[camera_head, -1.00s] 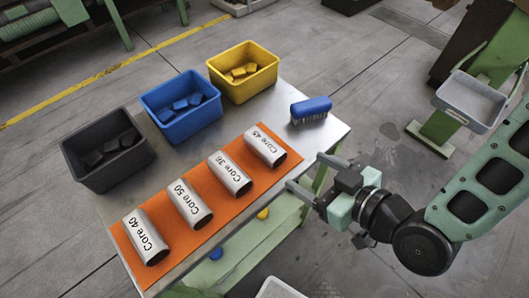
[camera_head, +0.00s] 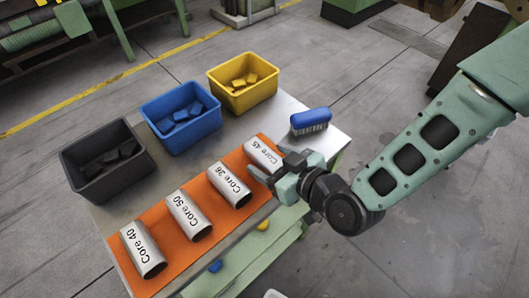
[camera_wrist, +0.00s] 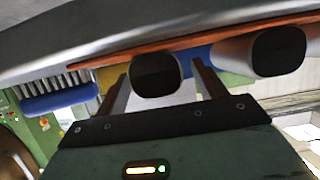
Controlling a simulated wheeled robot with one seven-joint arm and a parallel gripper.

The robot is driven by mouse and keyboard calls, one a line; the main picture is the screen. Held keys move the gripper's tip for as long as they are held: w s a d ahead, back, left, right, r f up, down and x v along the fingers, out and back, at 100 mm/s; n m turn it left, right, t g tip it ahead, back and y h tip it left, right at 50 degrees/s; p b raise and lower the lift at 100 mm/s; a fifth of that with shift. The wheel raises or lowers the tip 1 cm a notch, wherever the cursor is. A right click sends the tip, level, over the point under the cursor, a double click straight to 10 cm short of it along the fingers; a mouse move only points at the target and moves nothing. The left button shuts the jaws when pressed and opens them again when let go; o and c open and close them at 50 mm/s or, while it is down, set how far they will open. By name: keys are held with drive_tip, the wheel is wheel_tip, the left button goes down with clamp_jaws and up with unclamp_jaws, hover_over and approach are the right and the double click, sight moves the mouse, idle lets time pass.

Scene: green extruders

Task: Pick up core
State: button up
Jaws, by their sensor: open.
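Several grey-white cylindrical cores lie in a row on an orange mat (camera_head: 150,212): Core 40 (camera_head: 143,249), Core 50 (camera_head: 188,214), Core 36 (camera_head: 229,184) and Core 45 (camera_head: 262,152). My gripper (camera_head: 272,167) is open at the front end of Core 45 and partly hides it. In the wrist view, the dark round end of Core 45 (camera_wrist: 156,73) shows between the two spread fingers of my gripper (camera_wrist: 161,82). I cannot tell whether the fingers touch it. Core 36 (camera_wrist: 278,50) is to its right in that view.
Black (camera_head: 80,180), blue (camera_head: 170,134) and yellow (camera_head: 243,101) bins with blocks stand along the table's back. A blue brush (camera_head: 310,120) lies near the right corner, close to my gripper; it also shows in the wrist view (camera_wrist: 60,101). A green shelf (camera_head: 240,251) is below.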

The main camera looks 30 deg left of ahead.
sight(265, 152)
drive_tip(key=shift+x, duration=1.3)
drive_tip(key=shift+r, duration=0.1)
drive_tip(key=c, duration=1.3)
drive_tip(key=shift+c, duration=0.2)
drive_tip(key=shift+r, duration=0.1)
wheel_tip(265, 152, up, 9)
drive_tip(key=shift+r+b, duration=0.2)
drive_tip(key=shift+b, duration=0.3)
drive_tip(key=shift+r, duration=0.2)
